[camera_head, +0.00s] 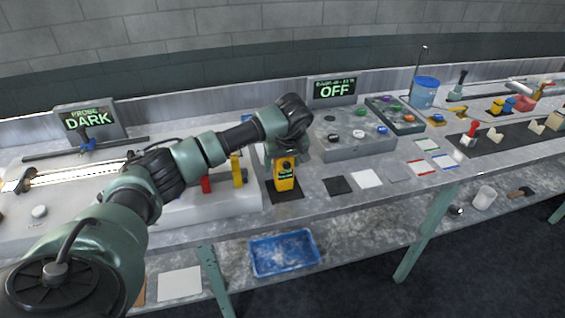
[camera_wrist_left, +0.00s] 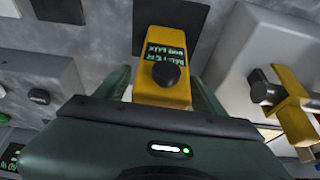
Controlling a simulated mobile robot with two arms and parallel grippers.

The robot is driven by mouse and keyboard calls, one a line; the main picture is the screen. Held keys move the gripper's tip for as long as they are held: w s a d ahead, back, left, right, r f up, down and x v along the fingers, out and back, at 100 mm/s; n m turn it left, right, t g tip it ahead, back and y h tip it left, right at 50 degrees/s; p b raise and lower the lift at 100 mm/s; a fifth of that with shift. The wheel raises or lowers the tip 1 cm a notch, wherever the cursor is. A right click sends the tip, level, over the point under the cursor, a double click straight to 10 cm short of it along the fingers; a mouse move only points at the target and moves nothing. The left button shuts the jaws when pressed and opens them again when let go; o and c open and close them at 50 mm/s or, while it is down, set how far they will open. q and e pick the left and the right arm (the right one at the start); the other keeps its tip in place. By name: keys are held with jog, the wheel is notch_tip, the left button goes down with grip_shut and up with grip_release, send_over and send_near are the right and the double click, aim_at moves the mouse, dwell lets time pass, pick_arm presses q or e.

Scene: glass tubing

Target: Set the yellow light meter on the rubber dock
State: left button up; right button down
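The yellow light meter (camera_head: 284,175) is upright at the dark square pad (camera_head: 291,196), which looks like the rubber dock, near the bench's front edge. Whether its base rests fully on the pad is hard to see. In the left wrist view the meter (camera_wrist_left: 163,92) shows its black knob and green display, with the dark pad (camera_wrist_left: 198,14) behind it. My left gripper (camera_wrist_left: 162,85) comes down from above with a finger on each side of the meter. The fingers are very close to its sides; I cannot tell whether they press on it. My right gripper is not in view.
A pale block with a red piece (camera_head: 206,184) and a yellow post (camera_head: 237,170) stands just left of the meter. Another dark square (camera_head: 338,185) and a white square (camera_head: 367,178) lie to its right. A grey box (camera_head: 352,146) with knobs is behind them. A blue tray (camera_head: 284,253) is on the lower shelf.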

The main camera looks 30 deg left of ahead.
pick_arm(q)
jog(key=shift+r, duration=0.2)
jog(key=shift+d+r, duration=0.1)
jog(key=shift+r, duration=0.15)
jog(key=b+v, duration=0.2)
jog(key=v, duration=0.9)
jog(key=shift+s+r+b, duration=0.1)
jog(key=shift+r+b, duration=0.05)
jog(key=shift+b, duration=0.2)
jog(key=shift+d, duration=0.1)
